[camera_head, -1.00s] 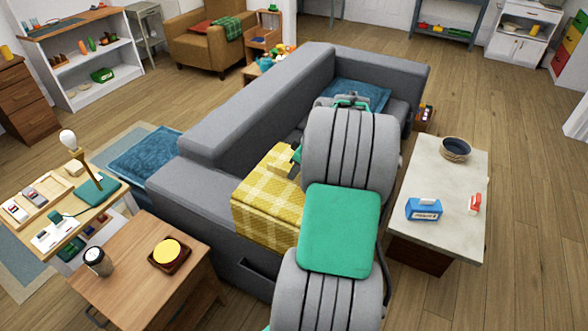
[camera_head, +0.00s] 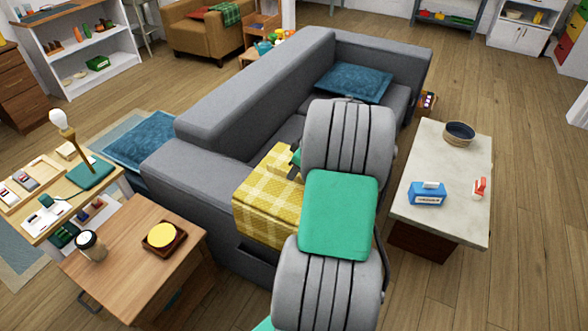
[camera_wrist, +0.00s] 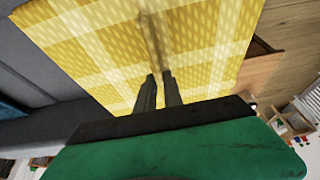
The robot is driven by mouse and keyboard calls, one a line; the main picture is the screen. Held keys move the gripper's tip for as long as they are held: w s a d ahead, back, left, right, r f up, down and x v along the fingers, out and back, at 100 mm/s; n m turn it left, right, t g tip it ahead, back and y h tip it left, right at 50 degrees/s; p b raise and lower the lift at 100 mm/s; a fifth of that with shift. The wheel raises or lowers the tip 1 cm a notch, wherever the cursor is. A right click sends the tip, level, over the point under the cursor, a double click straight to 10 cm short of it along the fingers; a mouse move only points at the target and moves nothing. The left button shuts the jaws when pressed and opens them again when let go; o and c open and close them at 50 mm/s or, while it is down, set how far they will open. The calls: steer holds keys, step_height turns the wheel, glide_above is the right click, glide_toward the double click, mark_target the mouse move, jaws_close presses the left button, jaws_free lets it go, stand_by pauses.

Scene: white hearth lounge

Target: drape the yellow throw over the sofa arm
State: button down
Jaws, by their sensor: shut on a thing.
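The yellow throw (camera_head: 266,200), with a pale checked pattern, lies over the near arm of the grey sofa (camera_head: 190,168). Part of it hangs down the arm's near outer face, and my arm hides its right part. In the wrist view the throw (camera_wrist: 100,50) fills the upper middle, close in front of the fingers. My gripper (camera_wrist: 158,78) has its two fingers close together, shut on the throw. In the head view the fingers are mostly hidden behind my own arm.
A wooden side table (camera_head: 135,245) with a cup and a yellow-topped item stands left of the sofa arm. A stone-topped coffee table (camera_head: 440,175) with a bowl and a blue box is on the right. A blue cushion (camera_head: 352,83) lies on the sofa seat.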

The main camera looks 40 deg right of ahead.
steer(key=shift+f+b, duration=4.55)
steer(key=shift+f, duration=2.1)
steer(key=c, duration=1.7)
jaws_free()
steer(key=shift+a, duration=0.1)
steer(key=o, duration=0.3)
steer(key=v, duration=0.7)
steer(key=shift+s+r+p, duration=0.1)
steer(key=shift+r+p, duration=0.25)
step_height(320, 180, up, 8)
steer(key=p, duration=0.5)
steer(key=shift+p, duration=0.35)
